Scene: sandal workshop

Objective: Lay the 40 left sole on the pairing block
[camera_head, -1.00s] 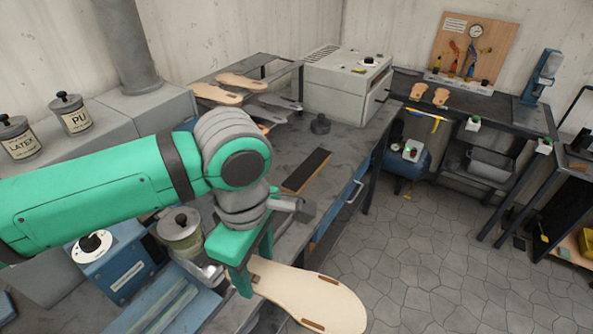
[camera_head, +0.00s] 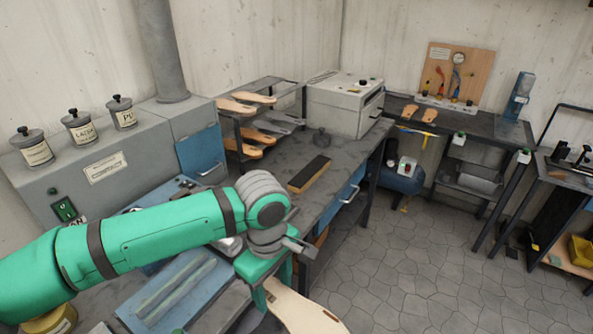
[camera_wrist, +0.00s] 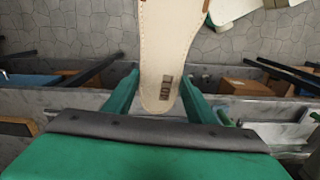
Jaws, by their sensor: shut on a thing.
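My gripper (camera_head: 272,284) is shut on a pale tan sole (camera_head: 301,312), holding it by its narrow end. The sole stretches towards the bottom of the head view, where it is cut off, and hangs out over the floor side of the bench. In the wrist view the sole (camera_wrist: 166,38) lies between the green fingers of my gripper (camera_wrist: 158,92). A dark stamp marks its narrow end, too small to read surely. I cannot pick out the pairing block with certainty; a pair of small tan sole shapes (camera_head: 418,113) sits on the far bench.
A dark-topped wooden block (camera_head: 309,174) lies on the near bench (camera_head: 345,152). A rack (camera_head: 283,92) with several soles stands at the back, beside a white machine (camera_head: 345,103). A blue tank (camera_head: 403,178) stands under the far bench. The stone floor (camera_head: 420,265) is open on the right.

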